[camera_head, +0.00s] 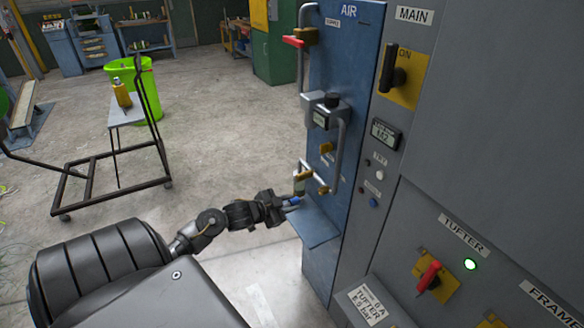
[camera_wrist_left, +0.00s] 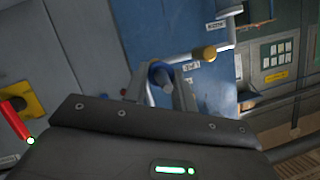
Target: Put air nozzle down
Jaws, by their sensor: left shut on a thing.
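My left gripper (camera_head: 280,204) is at the front of the blue AIR panel (camera_head: 345,60), low down, just above the left part of a small blue shelf (camera_head: 317,230). It is shut on the air nozzle (camera_head: 293,201), of which only a small blue part shows past the fingers. I cannot tell whether the nozzle touches the shelf. My right gripper is not in view.
Brass fittings and a grey pipe (camera_head: 340,150) run down the panel close above the gripper. A red-handled valve (camera_head: 293,41) is higher up. The grey cabinet with the TUFTER switch (camera_head: 430,278) stands right. A cart (camera_head: 118,160) and green bin (camera_head: 146,90) stand left; floor between is clear.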

